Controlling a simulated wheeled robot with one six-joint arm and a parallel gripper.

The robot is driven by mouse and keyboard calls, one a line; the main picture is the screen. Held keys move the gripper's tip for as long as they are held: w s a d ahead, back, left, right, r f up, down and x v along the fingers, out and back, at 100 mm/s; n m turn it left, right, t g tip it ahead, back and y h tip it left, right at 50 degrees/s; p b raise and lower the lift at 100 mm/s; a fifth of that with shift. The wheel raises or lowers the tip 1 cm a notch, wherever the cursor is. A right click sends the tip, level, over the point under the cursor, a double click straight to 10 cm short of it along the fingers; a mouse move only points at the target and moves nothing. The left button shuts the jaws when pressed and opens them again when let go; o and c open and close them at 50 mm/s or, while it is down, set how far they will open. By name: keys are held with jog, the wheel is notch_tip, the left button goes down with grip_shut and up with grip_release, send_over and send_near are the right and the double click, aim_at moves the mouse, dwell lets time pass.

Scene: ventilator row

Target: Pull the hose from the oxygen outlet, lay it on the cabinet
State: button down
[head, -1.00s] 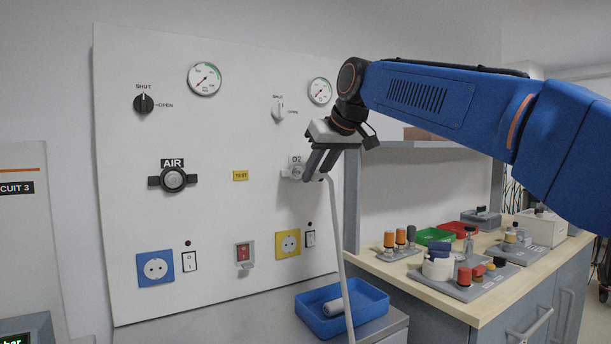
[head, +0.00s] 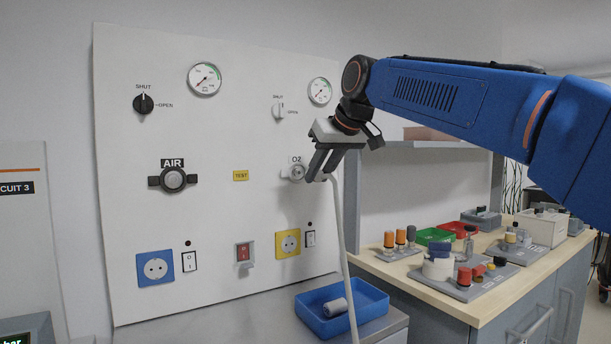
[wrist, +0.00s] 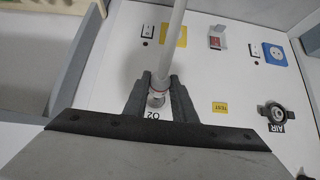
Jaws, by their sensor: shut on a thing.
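My gripper (head: 322,163) is shut on the upper end of the pale grey hose (head: 346,262), just right of the oxygen outlet (head: 296,172) marked O2 on the white wall panel. The hose hangs from the fingers past the blue tray. In the wrist view the hose (wrist: 173,40) runs between the fingers (wrist: 160,98), with the O2 label just beyond. The outlet's round face shows in the head view; the fingers hide the hose tip, so I cannot tell how far it stands from the outlet. The grey cabinet top (head: 382,326) lies below the panel.
A blue tray (head: 318,322) with a grey cylinder (head: 335,307) takes up part of the cabinet top; bare strips show around it. The AIR outlet (head: 174,179), switches and sockets are on the panel. A wooden counter (head: 450,302) with several fittings stands at right.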

jog(key=shift+s+d, duration=0.55)
jog(key=shift+s, duration=0.25)
jog(key=shift+s+d, duration=0.5)
jog(key=shift+s, duration=0.25)
